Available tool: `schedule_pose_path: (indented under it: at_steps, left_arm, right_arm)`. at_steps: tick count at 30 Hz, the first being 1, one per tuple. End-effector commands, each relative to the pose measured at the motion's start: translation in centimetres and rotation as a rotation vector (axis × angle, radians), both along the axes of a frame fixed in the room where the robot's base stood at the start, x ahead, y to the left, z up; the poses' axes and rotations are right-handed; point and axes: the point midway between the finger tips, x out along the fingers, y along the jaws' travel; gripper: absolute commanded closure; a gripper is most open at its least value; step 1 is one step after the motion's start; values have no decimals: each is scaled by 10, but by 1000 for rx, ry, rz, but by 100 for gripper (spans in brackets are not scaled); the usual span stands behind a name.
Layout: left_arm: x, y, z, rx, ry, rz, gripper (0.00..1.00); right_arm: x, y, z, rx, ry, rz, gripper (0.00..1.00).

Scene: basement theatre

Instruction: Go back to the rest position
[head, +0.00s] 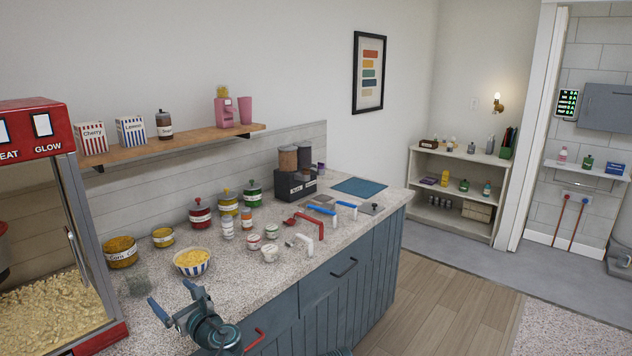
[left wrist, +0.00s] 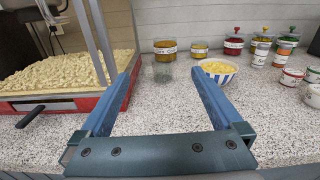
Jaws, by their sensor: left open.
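My left gripper (head: 178,305) is at the front edge of the speckled counter, near its left end. It is open, with nothing between its two blue fingers. In the left wrist view the same gripper (left wrist: 165,95) points over the counter, with bare counter top between the fingers. A striped bowl (head: 192,262) of yellow popcorn stands on the counter beyond it, and the bowl also shows in the left wrist view (left wrist: 218,72). A clear glass (head: 137,285) stands to the left of the bowl. My right gripper is not in view.
A red popcorn machine (head: 100,338) stands at the left. Several labelled jars (head: 200,214) line the counter's back. A wooden shelf (head: 165,145) hangs above. Open wood floor (head: 450,290) lies right of the blue cabinet (head: 350,290).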

Motion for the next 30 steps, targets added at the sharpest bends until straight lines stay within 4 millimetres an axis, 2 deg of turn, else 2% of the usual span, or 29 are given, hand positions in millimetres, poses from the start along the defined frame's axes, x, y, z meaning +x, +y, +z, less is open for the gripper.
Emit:
schedule_pose_path:
  at_steps: [11, 14, 19, 23, 27, 30]
  left_arm:
    - [-13, -16, -49, -304, -137, 68, 0]
    - [-18, -24, -69, -425, -187, 104, 0]
    - [-33, -46, -115, -687, -288, 207, 0]
    - [-52, -77, -165, -947, -374, 348, 0]
    - [-86, -133, -230, -1267, -462, 614, 0]
    - [-108, -167, -259, -1408, -494, 794, 0]
  right_arm:
    - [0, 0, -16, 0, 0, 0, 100]
    - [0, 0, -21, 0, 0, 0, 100]
    - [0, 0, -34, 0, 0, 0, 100]
    - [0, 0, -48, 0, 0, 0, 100]
    - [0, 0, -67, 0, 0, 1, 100]
    - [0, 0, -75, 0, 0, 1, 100]
